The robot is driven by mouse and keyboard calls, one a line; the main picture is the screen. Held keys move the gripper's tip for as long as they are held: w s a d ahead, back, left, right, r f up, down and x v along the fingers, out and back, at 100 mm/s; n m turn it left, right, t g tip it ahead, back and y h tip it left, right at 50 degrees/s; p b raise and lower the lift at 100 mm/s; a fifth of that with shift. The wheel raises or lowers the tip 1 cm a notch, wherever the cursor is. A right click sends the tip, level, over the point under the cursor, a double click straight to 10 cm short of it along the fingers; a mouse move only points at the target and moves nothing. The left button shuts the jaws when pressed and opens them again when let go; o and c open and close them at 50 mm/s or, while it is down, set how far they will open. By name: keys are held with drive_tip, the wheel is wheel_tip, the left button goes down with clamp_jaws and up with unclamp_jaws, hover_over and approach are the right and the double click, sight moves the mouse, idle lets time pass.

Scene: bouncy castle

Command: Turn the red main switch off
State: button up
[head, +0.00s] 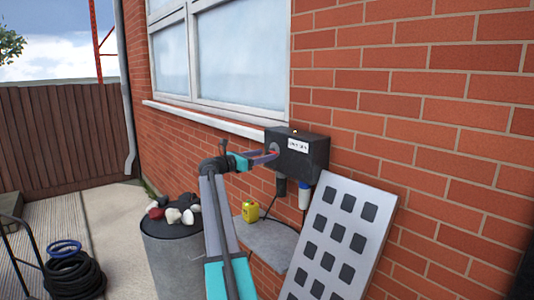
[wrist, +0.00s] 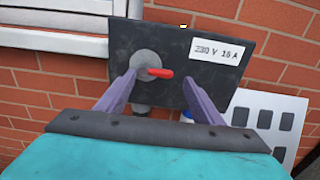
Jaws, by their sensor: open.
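The red main switch (wrist: 160,73) is a red handle on a round grey disc (wrist: 146,64). It sits on the front of a dark box (wrist: 185,42) with a "230 V 16 A" label, fixed to the brick wall. In the wrist view the handle points right, nearly level. My gripper (wrist: 165,82) is open in front of the box, one finger on each side of the handle in the picture. I cannot tell whether the fingers touch it. In the head view my gripper (head: 265,158) reaches the left part of the box (head: 300,155).
A white panel with dark squares (head: 342,240) leans on the wall right of the box. Below are a grey ledge (head: 268,240) with a yellow canister (head: 250,211), and a grey drum (head: 170,255) topped with stones. A window (head: 235,55) is above left.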

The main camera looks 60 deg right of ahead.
drive_tip(key=shift+p+x, duration=0.4)
drive_tip(key=shift+x, duration=1.35)
